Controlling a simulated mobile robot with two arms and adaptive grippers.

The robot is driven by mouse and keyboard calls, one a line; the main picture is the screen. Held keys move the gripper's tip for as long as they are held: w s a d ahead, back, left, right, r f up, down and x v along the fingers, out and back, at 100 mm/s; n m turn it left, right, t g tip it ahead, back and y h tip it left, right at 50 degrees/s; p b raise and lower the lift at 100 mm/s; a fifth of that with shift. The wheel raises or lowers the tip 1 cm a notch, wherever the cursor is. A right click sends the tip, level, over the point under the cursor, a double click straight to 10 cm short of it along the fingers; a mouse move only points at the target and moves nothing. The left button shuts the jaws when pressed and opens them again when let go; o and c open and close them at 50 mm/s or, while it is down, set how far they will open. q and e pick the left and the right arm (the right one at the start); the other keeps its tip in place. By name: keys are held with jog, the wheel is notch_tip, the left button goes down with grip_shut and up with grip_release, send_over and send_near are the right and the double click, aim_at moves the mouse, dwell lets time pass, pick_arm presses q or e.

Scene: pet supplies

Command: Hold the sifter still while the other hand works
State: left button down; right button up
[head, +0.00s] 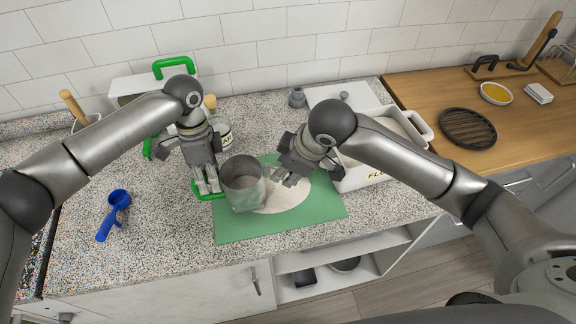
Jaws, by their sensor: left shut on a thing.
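The sifter (243,187), a grey metal cylinder, stands upright over the green mat (235,228) in the head view. Its green handle (205,196) shows at its left side. My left gripper (208,187) comes down from above and is shut on this handle. My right gripper (281,178) is close to the sifter's right side, over the pale flour (291,195) on the mat. Whether it touches the sifter, and how wide its fingers are, cannot be made out. The sifter's bottom is against or just above the flour.
A white flour bin (350,182) stands at the right, partly behind my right arm. A blue scoop (114,213) lies at the left. A bottle (221,126) stands behind my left gripper. A wooden board (425,92) holds a black trivet (468,128). Speckled counter is clear at front left.

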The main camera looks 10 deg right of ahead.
pick_arm(q)
jog(key=shift+f, duration=0.1)
pick_arm(e)
jog(key=shift+o, duration=0.7)
jog(key=shift+d+r, duration=0.1)
jog(key=shift+r, duration=0.1)
jog(key=v, duration=1.1)
jog(key=shift+s+r, duration=0.25)
jog(key=shift+r, duration=0.1)
pick_arm(q)
jog(key=c, duration=1.3)
grip_release()
jog(key=shift+w, duration=0.1)
jog(key=shift+o, duration=0.2)
pick_arm(e)
jog(key=shift+w+f, duration=0.1)
jog(key=shift+w, duration=0.05)
